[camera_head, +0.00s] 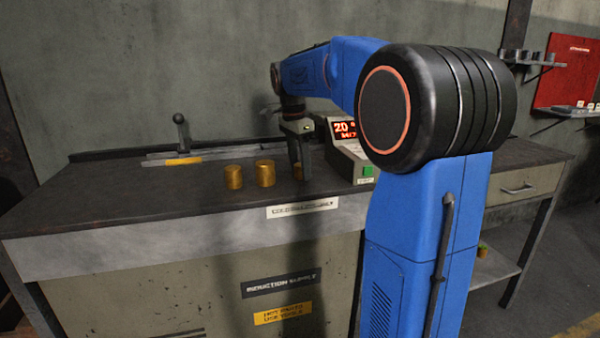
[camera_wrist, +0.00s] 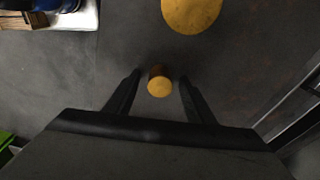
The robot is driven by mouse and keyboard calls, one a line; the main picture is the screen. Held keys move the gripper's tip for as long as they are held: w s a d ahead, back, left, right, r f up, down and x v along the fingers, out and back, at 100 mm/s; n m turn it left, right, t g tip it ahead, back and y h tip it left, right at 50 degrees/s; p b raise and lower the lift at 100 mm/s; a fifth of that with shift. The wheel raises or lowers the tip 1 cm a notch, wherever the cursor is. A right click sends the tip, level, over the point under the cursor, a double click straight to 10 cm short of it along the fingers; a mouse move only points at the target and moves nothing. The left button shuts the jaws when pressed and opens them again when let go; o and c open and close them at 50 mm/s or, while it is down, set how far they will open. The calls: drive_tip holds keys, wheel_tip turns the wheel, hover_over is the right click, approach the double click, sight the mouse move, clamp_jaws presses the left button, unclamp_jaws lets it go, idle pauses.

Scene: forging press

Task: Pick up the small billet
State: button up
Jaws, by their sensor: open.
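Three brass-coloured billets stand upright in a row on the dark bench top. The small billet (camera_wrist: 159,86) shows in the wrist view, between the two fingers of my open gripper (camera_wrist: 159,76), with a gap on each side. In the head view my gripper (camera_head: 300,170) points down over the bench, and the small billet (camera_head: 297,173) is mostly hidden by its fingers. A larger billet (camera_head: 265,173) stands to its left, and it also shows at the top of the wrist view (camera_wrist: 192,12). Another larger billet (camera_head: 233,177) stands farther left.
A control box (camera_head: 348,158) with a red display and green button stands right of my gripper. A metal rail with a knobbed lever (camera_head: 181,132) lies at the back of the bench (camera_head: 120,197). The bench top left of the billets is clear.

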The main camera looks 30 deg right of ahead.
clamp_jaws()
